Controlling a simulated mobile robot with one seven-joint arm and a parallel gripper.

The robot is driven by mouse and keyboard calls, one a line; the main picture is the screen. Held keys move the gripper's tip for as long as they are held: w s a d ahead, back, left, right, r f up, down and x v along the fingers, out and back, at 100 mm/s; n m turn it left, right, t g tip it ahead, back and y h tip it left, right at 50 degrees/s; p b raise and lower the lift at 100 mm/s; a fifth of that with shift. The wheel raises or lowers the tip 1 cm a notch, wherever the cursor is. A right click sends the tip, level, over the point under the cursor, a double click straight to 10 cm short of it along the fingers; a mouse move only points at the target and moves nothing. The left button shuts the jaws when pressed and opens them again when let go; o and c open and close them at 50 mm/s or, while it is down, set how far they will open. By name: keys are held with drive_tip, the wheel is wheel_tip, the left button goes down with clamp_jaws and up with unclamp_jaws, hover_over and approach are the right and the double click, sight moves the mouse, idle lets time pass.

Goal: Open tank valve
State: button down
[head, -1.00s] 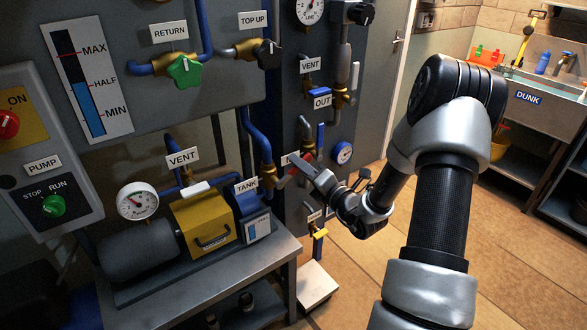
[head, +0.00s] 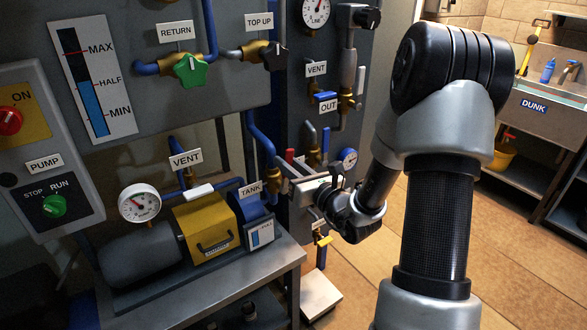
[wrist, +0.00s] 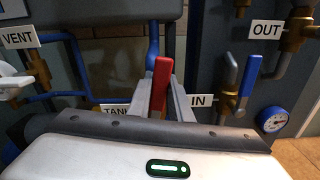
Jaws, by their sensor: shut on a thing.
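The tank valve's red lever (wrist: 161,85) stands upright between my two grey fingers in the wrist view, and my gripper (wrist: 160,102) is shut on it. In the head view the red tip of the lever (head: 289,156) shows above my gripper (head: 288,181), beside the blue pipe and brass fitting. The white TANK label (head: 250,189) is just left of the fitting; in the wrist view it is partly hidden behind my gripper's body. The valve body and the lower part of the lever are hidden by my fingers.
A blue upright lever (wrist: 249,78) and the IN label (wrist: 200,101) are close on the right. A small blue gauge (head: 348,158) is also near. The pump (head: 205,225) sits on a metal bench at left. Open floor lies to the right.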

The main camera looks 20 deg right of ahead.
drive_tip(key=shift+s+a+n+b, duration=0.25)
drive_tip(key=shift+a+n+b, duration=0.4)
drive_tip(key=shift+n, duration=0.35)
drive_tip(key=c, duration=1.6)
unclamp_jaws()
drive_tip(key=shift+a, duration=0.1)
drive_tip(key=shift+p+v, duration=5.95)
drive_tip(key=shift+v, duration=2.8)
